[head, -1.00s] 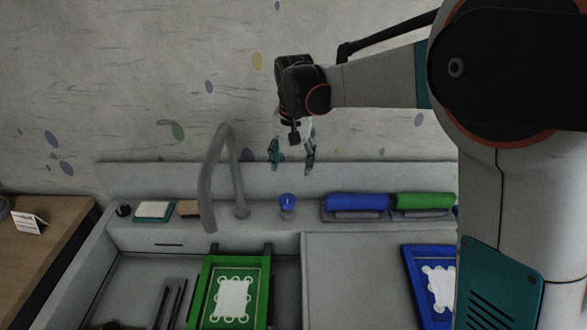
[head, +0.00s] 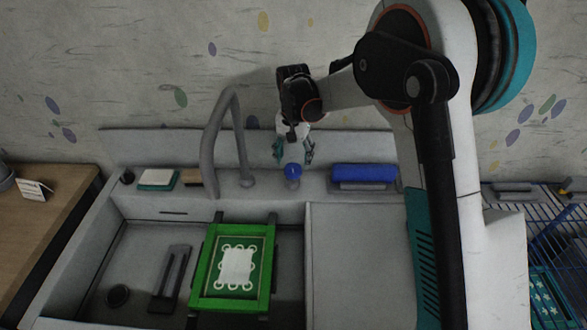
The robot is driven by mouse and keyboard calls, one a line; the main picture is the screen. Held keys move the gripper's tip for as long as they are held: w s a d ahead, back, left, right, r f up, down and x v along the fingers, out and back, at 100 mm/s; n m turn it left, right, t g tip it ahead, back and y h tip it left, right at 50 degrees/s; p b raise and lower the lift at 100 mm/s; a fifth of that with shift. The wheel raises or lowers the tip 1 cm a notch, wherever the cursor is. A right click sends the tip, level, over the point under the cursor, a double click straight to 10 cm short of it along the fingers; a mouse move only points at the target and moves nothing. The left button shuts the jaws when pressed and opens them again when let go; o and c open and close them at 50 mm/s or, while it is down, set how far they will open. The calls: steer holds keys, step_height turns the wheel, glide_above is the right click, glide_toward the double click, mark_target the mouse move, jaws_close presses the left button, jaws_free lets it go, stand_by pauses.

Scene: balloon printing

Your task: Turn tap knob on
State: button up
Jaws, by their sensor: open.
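The tap knob (head: 292,171) is a small round piece with a blue top, on the back ledge of the sink just right of the tap. The grey tap (head: 209,150) arches up and its spout hangs over the basin. My gripper (head: 293,157) is open, pointing down, with its teal fingertips just above the knob, one to each side as seen from the head view. It holds nothing. I cannot tell whether the fingers touch the knob.
A green printing frame (head: 201,268) lies across the sink basin (head: 120,262). A blue squeegee (head: 363,174) lies right of the knob. A sponge (head: 157,178) lies left of the tap. A wooden counter (head: 50,225) is at left and a blue rack (head: 545,235) at right.

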mark_target(293, 167)
steer(key=shift+f+b, duration=0.4)
steer(key=shift+f, duration=1.45)
steer(key=c, duration=1.1)
